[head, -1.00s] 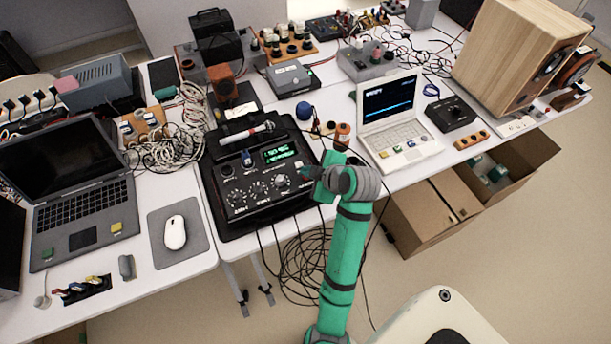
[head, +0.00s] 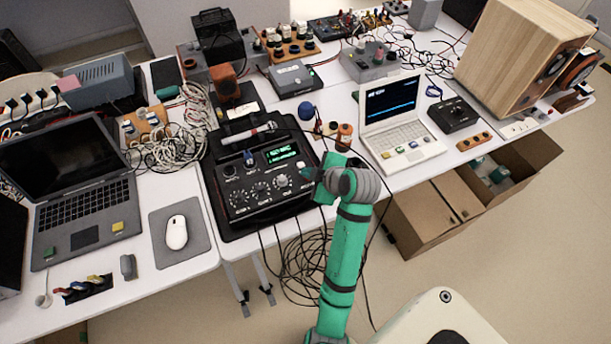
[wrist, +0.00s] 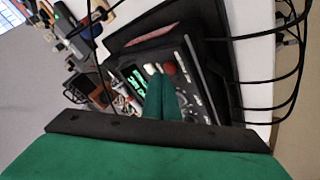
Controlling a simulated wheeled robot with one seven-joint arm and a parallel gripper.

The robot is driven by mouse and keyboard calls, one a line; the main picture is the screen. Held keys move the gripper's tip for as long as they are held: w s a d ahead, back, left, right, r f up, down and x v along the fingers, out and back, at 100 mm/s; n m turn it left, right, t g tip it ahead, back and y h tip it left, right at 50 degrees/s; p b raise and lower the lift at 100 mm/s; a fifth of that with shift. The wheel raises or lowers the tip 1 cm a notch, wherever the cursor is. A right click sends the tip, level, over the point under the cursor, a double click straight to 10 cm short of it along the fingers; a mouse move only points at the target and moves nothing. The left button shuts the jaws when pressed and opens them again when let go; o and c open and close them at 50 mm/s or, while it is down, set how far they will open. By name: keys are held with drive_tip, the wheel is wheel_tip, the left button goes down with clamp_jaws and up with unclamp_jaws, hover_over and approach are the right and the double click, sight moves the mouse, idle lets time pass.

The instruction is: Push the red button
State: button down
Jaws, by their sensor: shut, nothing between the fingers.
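The red button (wrist: 169,69) is a small round red knob on the panel of a black device (wrist: 190,62) in the wrist view. The same black device (head: 228,209), with a green display and several dials, stands on the table in the head view. I cannot make out the button there, near my gripper. My gripper (wrist: 160,78) is shut and empty, its green fingertips beside the button in the picture. In the head view my gripper (head: 309,173) is at the device's right edge. I cannot tell whether it touches the button.
A microphone (head: 248,134) lies along the back of the device. A white laptop (head: 411,148) stands to the right, with small bottles (head: 343,137) between. A mouse (head: 176,232) on a grey pad is to the left. Black cables (head: 300,264) hang off the table's front edge.

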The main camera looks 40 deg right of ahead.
drive_tip(key=shift+f, duration=0.1)
drive_tip(key=shift+s+d+f, duration=0.15)
drive_tip(key=shift+s, duration=0.1)
idle(0.3)
drive_tip(key=shift+w+r, duration=0.1)
drive_tip(key=shift+r, duration=0.85)
drive_tip(key=shift+w, duration=0.1)
